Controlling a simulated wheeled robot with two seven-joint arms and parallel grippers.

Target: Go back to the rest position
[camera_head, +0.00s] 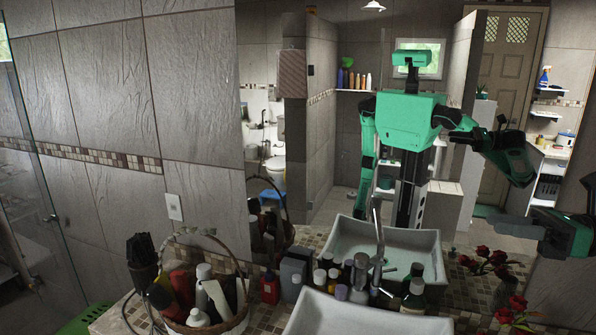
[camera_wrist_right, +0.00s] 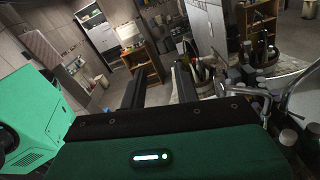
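My right gripper (camera_head: 508,216) comes in from the right edge of the head view and points left, above the washbasin counter. It holds nothing that I can see. In the right wrist view its two dark fingers (camera_wrist_right: 158,82) stand clearly apart with an empty gap between them. My left gripper is not directly in the head view. The mirror shows my reflection, with one arm hanging down on the left and the other raised on the right; the reflected left hand is too small to read.
The counter carries a white washbasin (camera_head: 345,317) with a tap, several bottles (camera_head: 357,272), a wicker basket (camera_head: 236,322) of toiletries and red flowers (camera_head: 518,305) below my right gripper. The mirror (camera_head: 262,70) stands behind. A glass panel (camera_head: 40,190) is at the left.

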